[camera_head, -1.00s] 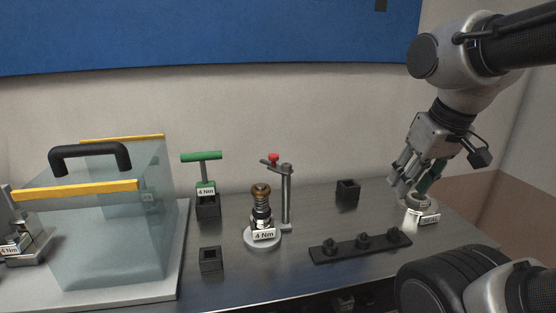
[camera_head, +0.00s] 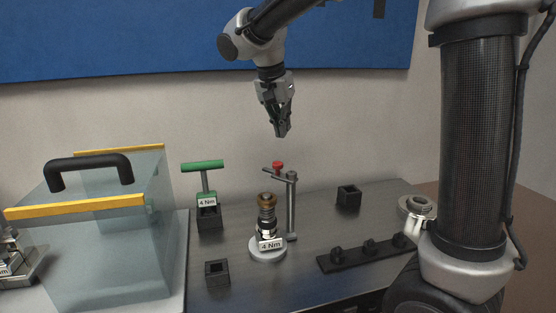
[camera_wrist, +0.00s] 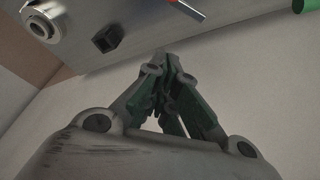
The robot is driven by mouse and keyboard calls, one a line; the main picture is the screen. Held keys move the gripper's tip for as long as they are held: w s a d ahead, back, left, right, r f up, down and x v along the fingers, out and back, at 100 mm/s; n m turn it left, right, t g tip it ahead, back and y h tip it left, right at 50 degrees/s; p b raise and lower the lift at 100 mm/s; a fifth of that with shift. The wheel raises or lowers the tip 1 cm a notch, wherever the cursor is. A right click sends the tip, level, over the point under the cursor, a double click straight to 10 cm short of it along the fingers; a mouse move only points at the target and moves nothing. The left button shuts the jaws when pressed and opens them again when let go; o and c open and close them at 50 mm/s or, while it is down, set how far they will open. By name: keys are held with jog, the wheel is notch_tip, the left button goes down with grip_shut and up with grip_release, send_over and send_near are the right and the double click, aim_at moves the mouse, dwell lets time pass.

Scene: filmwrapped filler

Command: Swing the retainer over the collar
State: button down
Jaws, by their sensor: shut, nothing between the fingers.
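The retainer (camera_head: 279,171) is a grey swing arm with a red knob, on top of an upright metal post (camera_head: 291,205). It points to the left and back from the post. The collar (camera_head: 267,199) is a brown-bronze ring on top of a dark and silver stem on a round base labelled 4 Nm. The retainer's arm is behind and above the collar in the head view; I cannot tell whether it lies over it. My gripper (camera_head: 283,134) is shut and empty, pointing down, above and behind the post. In the wrist view its fingers (camera_wrist: 165,80) meet.
A green T-handle tool (camera_head: 203,167) stands in a black holder to the left. A clear box (camera_head: 110,250) with a black handle is further left. Black square sockets (camera_head: 217,272), a black pegged rack (camera_head: 365,254) and a round grey fixture (camera_head: 418,207) stand on the table.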

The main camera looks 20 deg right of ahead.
jog(key=shift+s+d+m, duration=0.1)
jog(key=shift+m, duration=0.8)
jog(key=shift+f, duration=0.1)
jog(key=x, duration=1)
jog(key=shift+s+a, duration=1.35)
jog(key=shift+a, duration=0.05)
